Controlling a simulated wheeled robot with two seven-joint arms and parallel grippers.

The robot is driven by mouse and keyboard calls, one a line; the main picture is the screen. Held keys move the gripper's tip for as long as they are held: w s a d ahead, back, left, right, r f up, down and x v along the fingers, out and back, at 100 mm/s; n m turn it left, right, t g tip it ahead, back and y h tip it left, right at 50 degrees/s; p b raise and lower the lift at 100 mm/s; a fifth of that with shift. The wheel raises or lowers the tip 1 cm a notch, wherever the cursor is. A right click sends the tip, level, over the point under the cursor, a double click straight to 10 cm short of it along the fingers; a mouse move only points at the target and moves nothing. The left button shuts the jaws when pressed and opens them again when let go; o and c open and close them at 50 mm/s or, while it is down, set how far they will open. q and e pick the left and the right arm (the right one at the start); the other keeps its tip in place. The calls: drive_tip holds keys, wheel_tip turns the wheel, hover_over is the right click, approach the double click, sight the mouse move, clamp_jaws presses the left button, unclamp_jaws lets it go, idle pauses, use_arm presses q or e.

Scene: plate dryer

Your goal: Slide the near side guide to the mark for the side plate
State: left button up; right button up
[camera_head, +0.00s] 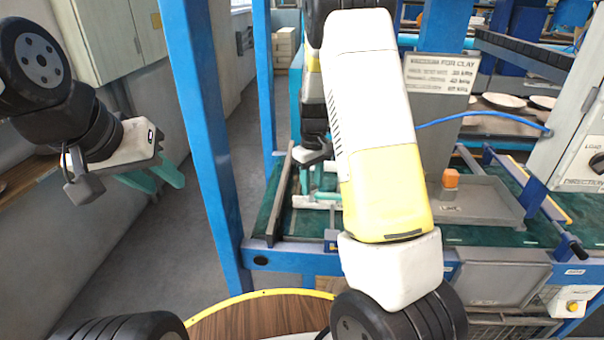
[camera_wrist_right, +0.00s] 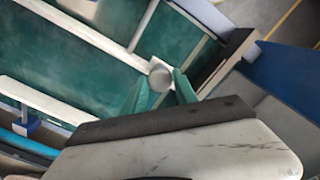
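My right gripper (camera_wrist_right: 160,82) points down at the belt, its teal fingers apart on either side of a round grey knob (camera_wrist_right: 161,76). I cannot tell whether the fingers touch it. The knob sits at the end of a thin white bar (camera_wrist_right: 100,43), apparently the near side guide, lying over the green belt. In the head view my right gripper (camera_head: 318,180) is above the white guide (camera_head: 317,201), partly hidden by my own arm. The mark for the side plate cannot be made out. My left gripper (camera_head: 155,180) is open and empty over the floor.
A second white bar (camera_wrist_right: 38,102) crosses the belt in the wrist view. A blue post (camera_head: 205,140) stands between my two grippers.

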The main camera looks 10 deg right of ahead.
drive_tip(key=o, duration=0.4)
drive_tip(key=shift+r, duration=0.1)
wheel_tip(320, 180, up, 8)
drive_tip(key=shift+f, duration=0.15)
idle(0.4)
